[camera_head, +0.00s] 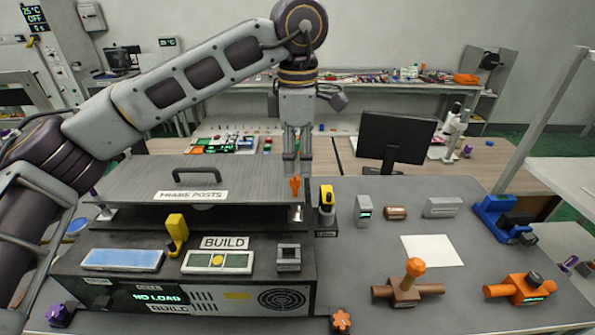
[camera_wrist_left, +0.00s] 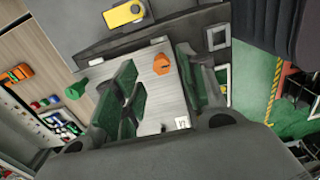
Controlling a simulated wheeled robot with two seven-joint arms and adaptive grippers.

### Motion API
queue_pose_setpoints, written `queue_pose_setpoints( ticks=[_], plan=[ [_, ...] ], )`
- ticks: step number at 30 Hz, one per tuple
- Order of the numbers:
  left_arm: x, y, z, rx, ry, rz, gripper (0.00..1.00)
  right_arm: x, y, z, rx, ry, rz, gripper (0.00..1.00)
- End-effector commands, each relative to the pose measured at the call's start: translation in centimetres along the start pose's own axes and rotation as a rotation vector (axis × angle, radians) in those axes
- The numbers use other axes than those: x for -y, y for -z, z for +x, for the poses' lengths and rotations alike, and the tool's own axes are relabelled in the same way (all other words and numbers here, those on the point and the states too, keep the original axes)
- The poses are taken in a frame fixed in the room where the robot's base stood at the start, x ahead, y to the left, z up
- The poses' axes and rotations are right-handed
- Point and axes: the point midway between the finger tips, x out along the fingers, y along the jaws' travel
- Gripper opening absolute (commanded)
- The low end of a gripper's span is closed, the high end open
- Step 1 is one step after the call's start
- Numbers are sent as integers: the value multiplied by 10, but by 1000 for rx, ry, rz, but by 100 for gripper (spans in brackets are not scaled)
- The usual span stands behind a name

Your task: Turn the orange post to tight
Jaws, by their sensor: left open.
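A small orange post (camera_head: 295,187) stands at the right end of the grey plate labelled "FRAME POSTS" (camera_head: 130,182). My left gripper (camera_head: 297,170) points down just above and behind the post in the head view. In the left wrist view the orange post (camera_wrist_left: 161,64) shows in the space between the spread fingers of my left gripper (camera_wrist_left: 165,85). The gripper is open and empty; I cannot tell whether a finger touches the post. Any tight mark by the post is too small to read. My right gripper is not in view.
A black panel box (camera_head: 200,300) with a "NO LOAD" display stands in front of the plate. A yellow lever (camera_head: 177,232) and a yellow-topped fixture (camera_head: 327,205) are nearby. An orange-handled valve (camera_head: 408,285) and white sheet (camera_head: 432,250) lie right. A monitor (camera_head: 393,140) stands behind.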

Motion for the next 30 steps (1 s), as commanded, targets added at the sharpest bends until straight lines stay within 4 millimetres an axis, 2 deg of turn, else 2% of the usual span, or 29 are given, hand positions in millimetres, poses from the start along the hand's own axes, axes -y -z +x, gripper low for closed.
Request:
queue_pose_setpoints(
  ticks=[6,12,18,30],
  plan=[
    [0,0,-34,1,-2,0,42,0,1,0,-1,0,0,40],
    [0,0,-52,0,-1,1,42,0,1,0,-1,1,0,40],
    [0,0,-61,0,0,0,42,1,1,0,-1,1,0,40],
    [-1,0,-61,3,1,0,42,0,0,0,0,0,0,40]
  ],
)
